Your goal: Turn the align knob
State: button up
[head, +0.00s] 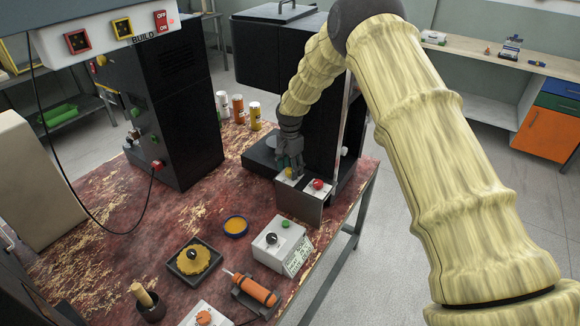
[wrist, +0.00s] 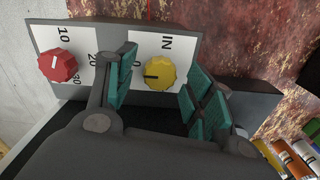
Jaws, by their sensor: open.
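A grey control box (head: 302,205) with a sloped white face stands at the right edge of the red worktable. It carries a yellow knob (wrist: 160,72) with a dark pointer line and a red knob (wrist: 58,65); the red knob also shows in the head view (head: 318,184). Beside the yellow knob I read "IN" and part of a "0"; no full "align" label is readable. My gripper (wrist: 158,85) is open, pointing down at the box, with its teal finger pads on either side of the yellow knob. Contact with the knob cannot be told.
A white box with a black knob (head: 271,239) and a green button (head: 285,224) stands nearer on the table. Bottles (head: 238,109) stand behind, left of my gripper.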

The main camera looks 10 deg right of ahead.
jog(key=c, duration=1)
jog(key=shift+c, duration=0.2)
jog(key=shift+f, duration=0.1)
jog(key=n+b, duration=0.2)
jog(key=n, duration=0.2)
jog(key=shift+n, duration=0.3)
jog(key=shift+n+b, duration=0.6)
jog(key=shift+n, duration=1.9)
